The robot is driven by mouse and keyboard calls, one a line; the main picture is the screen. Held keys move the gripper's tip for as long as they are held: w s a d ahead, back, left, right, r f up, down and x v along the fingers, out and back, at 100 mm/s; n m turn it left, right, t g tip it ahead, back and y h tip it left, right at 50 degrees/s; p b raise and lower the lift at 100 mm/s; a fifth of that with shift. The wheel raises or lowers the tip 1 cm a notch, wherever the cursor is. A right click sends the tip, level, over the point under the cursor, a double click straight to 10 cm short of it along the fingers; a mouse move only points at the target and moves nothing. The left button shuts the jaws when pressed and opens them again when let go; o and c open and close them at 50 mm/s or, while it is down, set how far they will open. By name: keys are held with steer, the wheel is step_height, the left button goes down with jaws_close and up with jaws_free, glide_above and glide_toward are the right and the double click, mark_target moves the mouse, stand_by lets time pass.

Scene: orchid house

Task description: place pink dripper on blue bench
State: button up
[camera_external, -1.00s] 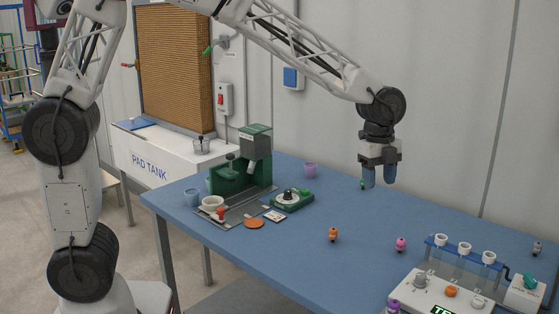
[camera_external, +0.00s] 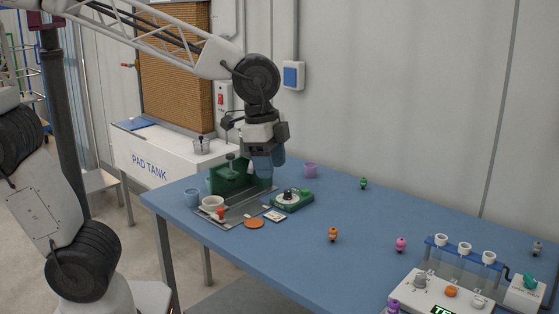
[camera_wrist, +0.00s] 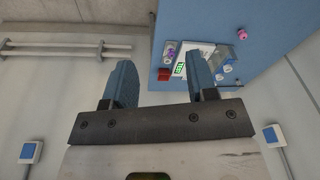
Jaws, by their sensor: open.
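The pink dripper (camera_external: 400,244) stands on the blue bench (camera_external: 345,264), left of the white rack unit, in the external view. A small pink piece (camera_wrist: 242,34), seemingly the same dripper, shows on the blue surface at the top of the wrist view. My gripper (camera_external: 265,163) is over the left part of the bench, in front of the green machine and well away from the pink dripper. Its blue fingers (camera_wrist: 160,80) are apart with nothing between them. It hides part of the green machine.
An orange dripper (camera_external: 333,234), a green dripper (camera_external: 363,183) and a grey one (camera_external: 537,248) stand on the bench. The rack unit (camera_external: 440,290) fills the right front. Mid-bench is mostly clear.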

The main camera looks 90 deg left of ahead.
steer(key=s+d+f+n, duration=0.2)
steer(key=s+n, duration=0.3)
steer(key=s, duration=1)
steer(key=shift+d+f+t, duration=0.2)
steer(key=shift+f+t, duration=0.05)
steer(key=shift+t, duration=0.15)
steer(key=shift+s, duration=0.1)
